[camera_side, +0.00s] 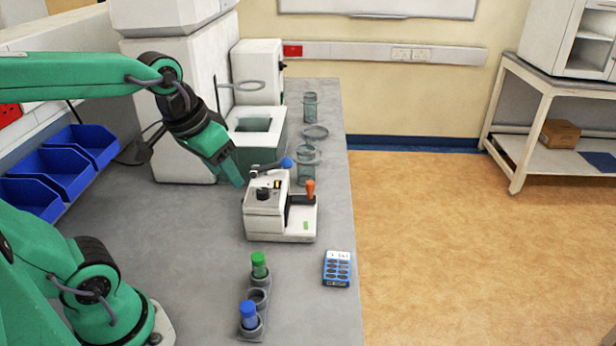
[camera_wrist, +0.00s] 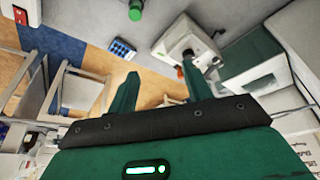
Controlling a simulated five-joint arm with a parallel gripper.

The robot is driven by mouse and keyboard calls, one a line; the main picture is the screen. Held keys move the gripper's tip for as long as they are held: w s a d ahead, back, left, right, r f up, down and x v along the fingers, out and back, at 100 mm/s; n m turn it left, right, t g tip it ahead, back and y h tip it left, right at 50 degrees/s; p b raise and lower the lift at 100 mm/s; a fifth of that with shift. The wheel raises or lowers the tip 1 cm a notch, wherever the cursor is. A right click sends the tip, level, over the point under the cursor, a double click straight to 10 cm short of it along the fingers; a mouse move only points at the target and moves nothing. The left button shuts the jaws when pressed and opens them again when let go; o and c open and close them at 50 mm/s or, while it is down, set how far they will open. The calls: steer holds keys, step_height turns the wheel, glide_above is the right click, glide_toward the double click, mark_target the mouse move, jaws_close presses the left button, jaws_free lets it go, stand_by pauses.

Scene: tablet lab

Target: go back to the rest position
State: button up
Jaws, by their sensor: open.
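My gripper (camera_side: 240,168) is green and black and hangs in the air at the upper left of a small white bench machine (camera_side: 281,218). In the wrist view its two green fingers (camera_wrist: 160,90) stand apart, with nothing held between them. The machine has a dark knob, an orange-topped lever (camera_side: 310,188) and a blue ball handle (camera_side: 287,163); it also shows in the wrist view (camera_wrist: 180,38). My gripper appears close to the machine but not touching it; the exact gap cannot be told.
A water bath (camera_side: 256,130) and glassware (camera_side: 308,165) stand behind. Blue bins (camera_side: 60,165) are at left.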

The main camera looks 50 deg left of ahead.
steer(key=shift+s+d+f+m+t, duration=0.1)
steer(key=shift+s+d+m+t, duration=0.1)
steer(key=shift+s, duration=0.4)
steer(key=shift+s+d+f+m+t, duration=0.15)
steer(key=shift+s+d+m+t, duration=0.1)
steer(key=shift+s, duration=0.4)
steer(key=shift+s+d+f+m+t, duration=0.1)
steer(key=shift+s+d+m+t, duration=0.1)
steer(key=shift+s, duration=0.4)
